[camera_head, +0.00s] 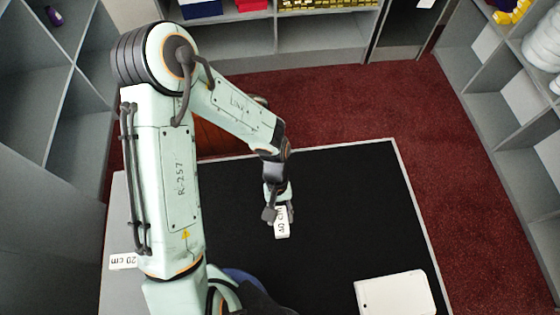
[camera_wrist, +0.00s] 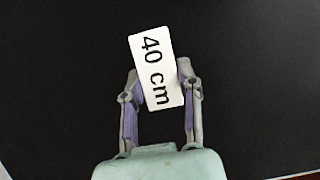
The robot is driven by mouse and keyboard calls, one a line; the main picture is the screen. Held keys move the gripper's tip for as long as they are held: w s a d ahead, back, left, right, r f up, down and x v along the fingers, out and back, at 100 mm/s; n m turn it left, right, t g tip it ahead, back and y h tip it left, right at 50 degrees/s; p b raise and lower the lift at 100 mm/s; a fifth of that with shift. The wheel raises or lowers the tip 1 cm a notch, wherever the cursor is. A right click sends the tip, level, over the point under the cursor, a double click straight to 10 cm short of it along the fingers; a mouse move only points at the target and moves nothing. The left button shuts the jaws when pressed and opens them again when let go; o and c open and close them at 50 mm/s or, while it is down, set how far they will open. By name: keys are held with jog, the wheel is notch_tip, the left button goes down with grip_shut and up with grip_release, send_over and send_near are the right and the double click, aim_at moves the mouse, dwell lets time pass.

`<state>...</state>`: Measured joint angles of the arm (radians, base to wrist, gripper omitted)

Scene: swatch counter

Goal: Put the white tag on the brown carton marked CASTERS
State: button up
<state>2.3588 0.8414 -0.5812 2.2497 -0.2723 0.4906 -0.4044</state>
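A white tag printed "40 cm" (camera_wrist: 155,68) sits between the two fingers of my gripper (camera_wrist: 159,75) in the wrist view, tilted, with the fingers close against its side edges. In the head view the same tag (camera_head: 281,226) is at the tip of my gripper (camera_head: 279,212), over the black mat. A brown surface (camera_head: 210,139) shows behind my arm, mostly hidden; I cannot read any marking on it or tell whether it is the carton.
A black mat (camera_head: 350,205) covers most of the grey-edged counter and is largely bare. A white flat box (camera_head: 395,294) lies at its front right. A white "20 cm" label (camera_head: 123,261) is at the left. Grey shelves (camera_head: 240,38) stand around the red carpet.

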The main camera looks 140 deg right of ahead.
jog(key=o, duration=0.4)
jog(key=shift+c, duration=0.2)
jog(key=shift+r, duration=0.1)
